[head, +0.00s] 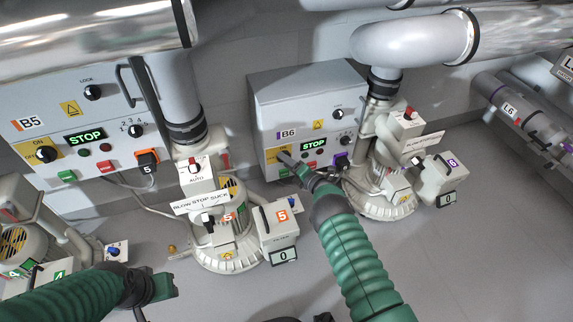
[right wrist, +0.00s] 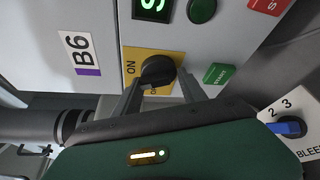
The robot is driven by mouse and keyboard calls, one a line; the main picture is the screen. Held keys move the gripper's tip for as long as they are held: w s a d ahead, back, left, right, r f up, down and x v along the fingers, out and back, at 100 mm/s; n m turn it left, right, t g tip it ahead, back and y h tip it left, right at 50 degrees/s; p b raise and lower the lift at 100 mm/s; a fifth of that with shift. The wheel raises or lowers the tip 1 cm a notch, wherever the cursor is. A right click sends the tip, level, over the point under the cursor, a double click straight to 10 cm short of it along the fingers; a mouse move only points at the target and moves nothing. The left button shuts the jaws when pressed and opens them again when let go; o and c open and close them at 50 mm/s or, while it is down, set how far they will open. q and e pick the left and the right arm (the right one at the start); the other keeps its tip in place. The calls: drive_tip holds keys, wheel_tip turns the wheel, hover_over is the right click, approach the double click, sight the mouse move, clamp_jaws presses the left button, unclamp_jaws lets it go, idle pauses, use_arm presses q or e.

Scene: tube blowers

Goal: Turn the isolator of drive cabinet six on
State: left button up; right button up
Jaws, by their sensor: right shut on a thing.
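Drive cabinet B6 (head: 310,95) stands at the centre of the head view. Its isolator, a black rotary knob on a yellow plate (head: 271,155), is at the cabinet's lower left. My right gripper (head: 287,160) is at this knob and partly hides it. In the right wrist view the isolator knob (right wrist: 158,71) sits between the fingers of my right gripper (right wrist: 160,82), which is shut on it. The word ON shows on the plate; the other label is partly hidden. My left gripper (head: 165,286) is low at the left, away from the cabinets; its jaw opening is unclear.
B6's display (head: 314,144) reads STOP. A green START button (right wrist: 218,73) is close beside the right gripper. Cabinet B5 (head: 60,95) is at the left, with blower 5 (head: 225,250) between. Blower 6 (head: 385,205) stands close right of my right arm.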

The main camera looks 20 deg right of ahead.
drive_tip(key=shift+d+f+m+t+y+b, duration=0.15)
drive_tip(key=shift+m+t+y+b, duration=0.25)
drive_tip(key=shift+m, duration=0.6)
drive_tip(key=shift+d+f+m+t+y+b, duration=0.1)
drive_tip(key=shift+m+t+b, duration=0.2)
drive_tip(key=shift+m+b, duration=0.5)
drive_tip(key=shift+m, duration=0.3)
drive_tip(key=o, duration=1.3)
drive_tip(key=shift+o, duration=0.2)
drive_tip(key=shift+r, duration=0.1)
drive_tip(key=p+v, duration=0.9)
drive_tip(key=v, duration=0.8)
